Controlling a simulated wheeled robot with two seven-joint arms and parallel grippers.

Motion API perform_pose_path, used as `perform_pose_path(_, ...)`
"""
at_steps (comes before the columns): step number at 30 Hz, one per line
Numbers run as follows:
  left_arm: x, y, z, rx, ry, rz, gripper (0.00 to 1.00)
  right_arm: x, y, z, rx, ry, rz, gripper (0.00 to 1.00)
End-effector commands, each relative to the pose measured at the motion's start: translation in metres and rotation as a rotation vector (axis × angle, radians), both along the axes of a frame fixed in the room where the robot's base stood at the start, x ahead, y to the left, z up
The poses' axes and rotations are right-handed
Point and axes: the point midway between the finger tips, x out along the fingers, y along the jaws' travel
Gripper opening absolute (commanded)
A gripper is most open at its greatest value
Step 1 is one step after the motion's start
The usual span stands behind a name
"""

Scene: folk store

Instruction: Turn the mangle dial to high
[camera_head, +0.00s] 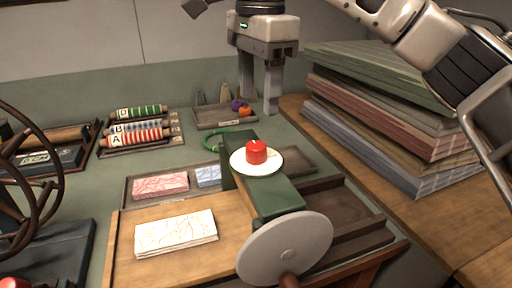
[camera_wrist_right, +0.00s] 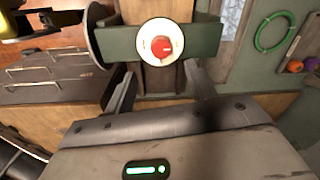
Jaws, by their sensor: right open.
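The mangle (camera_head: 262,200) is a green beam with a pale round wheel (camera_head: 285,250) at its near end. Its dial (camera_head: 256,153) is a red knob on a white disc on top of the beam; markings are too small to read. In the right wrist view the dial (camera_wrist_right: 162,46) shows just beyond the gap between my fingers. My right gripper (camera_head: 259,108) is open and empty, fingers pointing down, above and behind the dial in the head view, not touching it. My left gripper is not in view.
A wooden board with a folded patterned cloth (camera_head: 175,233) lies left of the mangle. Stacked sheets (camera_head: 395,120) stand at right. Labelled rollers (camera_head: 138,128), a spoked wheel (camera_head: 40,180), a green ring (camera_wrist_right: 274,32) and a small tray (camera_head: 222,118) lie around.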

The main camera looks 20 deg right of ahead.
Motion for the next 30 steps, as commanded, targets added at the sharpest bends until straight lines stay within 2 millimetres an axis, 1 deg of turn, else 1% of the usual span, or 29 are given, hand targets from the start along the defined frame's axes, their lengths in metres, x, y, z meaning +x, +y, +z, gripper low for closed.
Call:
perform_pose_path(1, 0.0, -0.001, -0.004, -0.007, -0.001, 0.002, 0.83, 0.0, 0.0, -0.016, 0.002, 0.006, 0.002, 0.55)
perform_pose_path(6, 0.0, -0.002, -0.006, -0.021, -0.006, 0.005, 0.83, 0.002, 0.001, -0.052, 0.002, 0.004, 0.001, 0.55)
perform_pose_path(9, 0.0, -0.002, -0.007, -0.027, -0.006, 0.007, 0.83, 0.002, 0.001, -0.069, 0.002, 0.004, 0.001, 0.55)
perform_pose_path(12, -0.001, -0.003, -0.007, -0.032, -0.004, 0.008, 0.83, 0.003, 0.001, -0.082, 0.003, 0.002, 0.0, 0.55)
perform_pose_path(15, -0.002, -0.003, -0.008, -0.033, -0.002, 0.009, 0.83, 0.004, 0.001, -0.091, 0.002, 0.001, 0.0, 0.55)
perform_pose_path(18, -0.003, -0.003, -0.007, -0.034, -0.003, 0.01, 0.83, 0.004, 0.001, -0.096, 0.002, 0.0, 0.0, 0.55)
perform_pose_path(27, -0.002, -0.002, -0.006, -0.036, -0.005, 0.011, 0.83, 0.004, 0.001, -0.097, 0.002, -0.001, 0.0, 0.55)
perform_pose_path(29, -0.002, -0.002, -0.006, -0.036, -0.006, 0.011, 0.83, 0.004, 0.001, -0.097, 0.002, -0.001, 0.0, 0.39)
perform_pose_path(30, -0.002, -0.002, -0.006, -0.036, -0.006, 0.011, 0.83, 0.004, 0.001, -0.097, 0.002, -0.001, 0.0, 0.28)
